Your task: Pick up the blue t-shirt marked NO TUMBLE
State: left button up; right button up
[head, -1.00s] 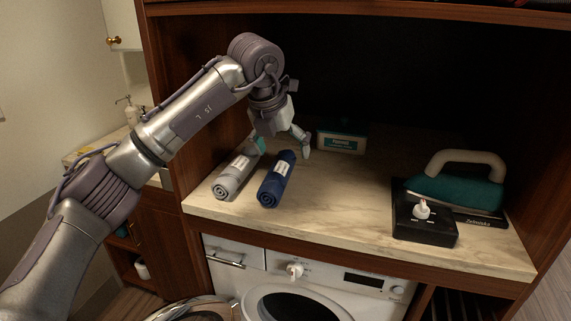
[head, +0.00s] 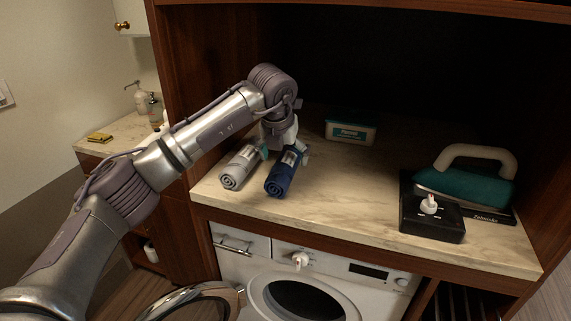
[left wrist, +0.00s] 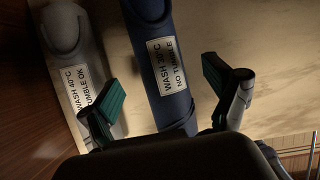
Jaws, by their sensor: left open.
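The rolled blue t-shirt (head: 283,178) lies on the marble counter. In the left wrist view the blue t-shirt (left wrist: 160,25) bears a label reading WASH 30°C, NO TUMBLE. A rolled grey t-shirt (head: 238,172) lies beside it to the left; in the left wrist view the grey t-shirt (left wrist: 72,55) has a label reading WASH 40°C, TUMBLE OK. My left gripper (head: 284,153) is above the far part of the blue roll. In the left wrist view my left gripper (left wrist: 160,98) is open, with one finger on each side of the blue roll; the left finger overlaps the grey roll's label. My right gripper is not in view.
A teal and white box (head: 350,132) stands at the back of the counter (head: 345,195). A teal iron (head: 468,186) and a black box with a white knob (head: 431,219) stand at the right. The middle is clear. A washing machine (head: 330,262) is below.

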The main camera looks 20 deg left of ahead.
aim_at(285, 158)
pick_arm(q)
jog(key=x, duration=0.3)
jog(key=shift+w+f, duration=0.1)
jog(key=shift+f, duration=0.15)
jog(key=shift+c, duration=0.2)
jog(key=c, duration=1.3)
